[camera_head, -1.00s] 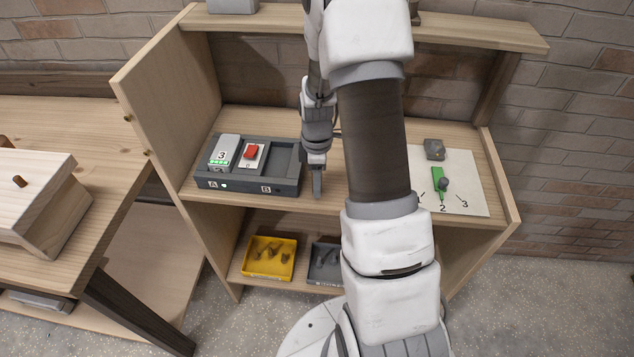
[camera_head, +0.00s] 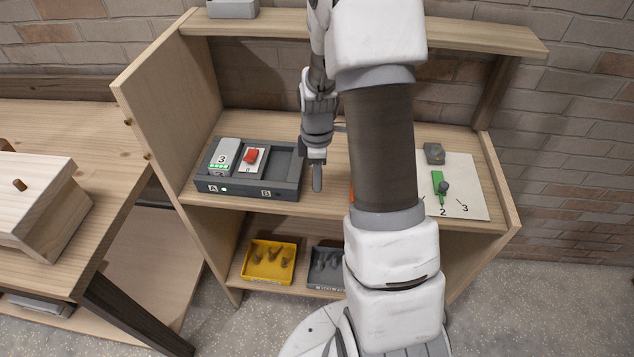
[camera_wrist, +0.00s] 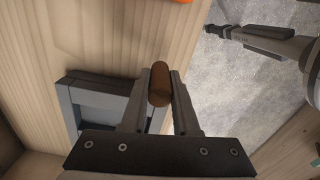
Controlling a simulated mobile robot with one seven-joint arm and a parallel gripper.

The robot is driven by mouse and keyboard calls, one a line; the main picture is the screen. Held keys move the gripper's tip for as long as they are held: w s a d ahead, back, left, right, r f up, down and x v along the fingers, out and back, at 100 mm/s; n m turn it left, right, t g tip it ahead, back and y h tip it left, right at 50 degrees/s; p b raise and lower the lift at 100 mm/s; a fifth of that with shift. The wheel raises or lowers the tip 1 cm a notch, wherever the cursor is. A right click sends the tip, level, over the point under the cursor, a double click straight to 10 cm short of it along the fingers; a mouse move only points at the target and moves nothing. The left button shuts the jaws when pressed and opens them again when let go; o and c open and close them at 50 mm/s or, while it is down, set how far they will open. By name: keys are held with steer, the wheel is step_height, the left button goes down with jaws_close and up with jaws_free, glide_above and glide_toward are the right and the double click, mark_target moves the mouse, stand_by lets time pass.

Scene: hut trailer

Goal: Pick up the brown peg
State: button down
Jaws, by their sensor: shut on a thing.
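The brown peg (camera_wrist: 159,84) shows in the wrist view as a short rounded cylinder between the two fingertips of my gripper (camera_wrist: 161,88). Both fingers press on its sides, so my gripper is shut on it. In the head view my gripper (camera_head: 317,178) points down over the shelf, just right of the dark grey two-bay module tray. The peg cannot be made out there, as the fingers hide it. Brown pegs also stand on the wooden block (camera_head: 30,200) at the far left; one is this stub (camera_head: 20,184).
The dark tray (camera_head: 250,190) holds a grey module (camera_head: 224,155) and a red-switched module (camera_head: 252,158). A white sheet (camera_head: 470,185) with a green lever (camera_head: 438,182) lies right. Yellow (camera_head: 268,279) and grey (camera_head: 318,283) bins sit on the lower shelf. A side panel (camera_head: 170,95) stands left.

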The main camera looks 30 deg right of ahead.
steer(key=s+d+r, duration=0.8)
steer(key=shift+s, duration=0.4)
steer(key=shift+s, duration=0.1)
